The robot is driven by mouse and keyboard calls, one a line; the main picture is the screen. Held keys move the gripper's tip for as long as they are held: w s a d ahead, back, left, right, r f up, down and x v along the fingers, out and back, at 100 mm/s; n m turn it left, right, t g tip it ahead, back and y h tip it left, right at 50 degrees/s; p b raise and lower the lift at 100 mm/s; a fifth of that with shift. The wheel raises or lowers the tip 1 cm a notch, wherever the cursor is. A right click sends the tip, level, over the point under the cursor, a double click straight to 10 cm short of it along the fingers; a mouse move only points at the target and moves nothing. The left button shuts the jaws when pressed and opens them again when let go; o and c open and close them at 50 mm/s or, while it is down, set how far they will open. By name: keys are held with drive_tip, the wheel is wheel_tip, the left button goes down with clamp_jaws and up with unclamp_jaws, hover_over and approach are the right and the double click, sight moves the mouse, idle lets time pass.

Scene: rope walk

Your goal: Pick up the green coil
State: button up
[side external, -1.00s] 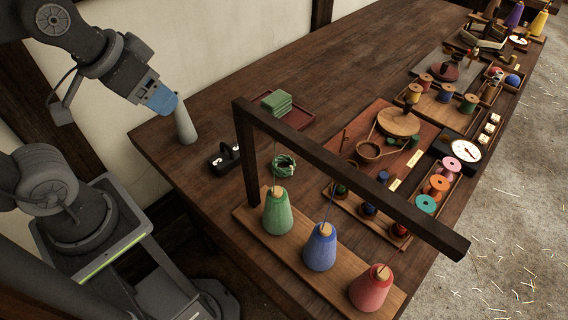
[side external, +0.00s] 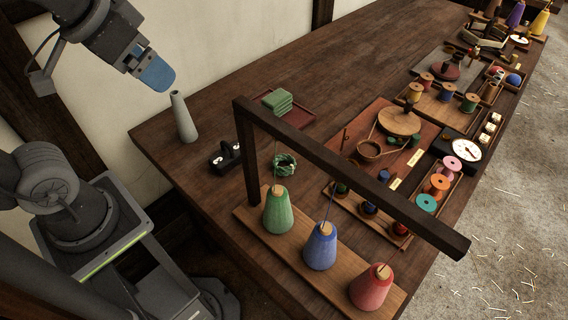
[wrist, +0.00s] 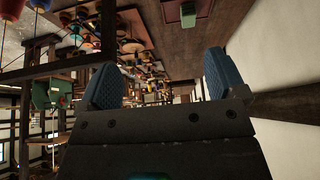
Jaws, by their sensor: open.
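A grey cone (side external: 183,118) stands below my gripper. The dark beam (side external: 350,175) spans green, blue and red thread cones.

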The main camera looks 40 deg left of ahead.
drive_tip(key=w+d+r+m+g, duration=0.1)
drive_tip(key=w+r+m+g, duration=0.1)
drive_tip(key=w+m, duration=0.35)
drive_tip(key=w+d+r+m+g, duration=0.1)
drive_tip(key=w+d+r+m, duration=0.1)
drive_tip(key=w+m, duration=0.3)
drive_tip(key=m+g, duration=0.3)
drive_tip(key=m, duration=0.4)
hover_over(284, 160)
wheel_tip(284, 160, down, 4)
drive_tip(key=f, duration=2.9)
drive_tip(key=shift+a, duration=0.25)
drive_tip(key=shift+d+f, duration=0.15)
drive_tip(key=shift+f, duration=1.15)
drive_tip(key=shift+d+f, duration=0.15)
drive_tip(key=shift+f, duration=1.15)
drive_tip(key=shift+c, duration=0.3)
drive_tip(key=c, duration=1)
drive_tip(key=shift+o, duration=0.2)
drive_tip(key=shift+r, duration=0.15)
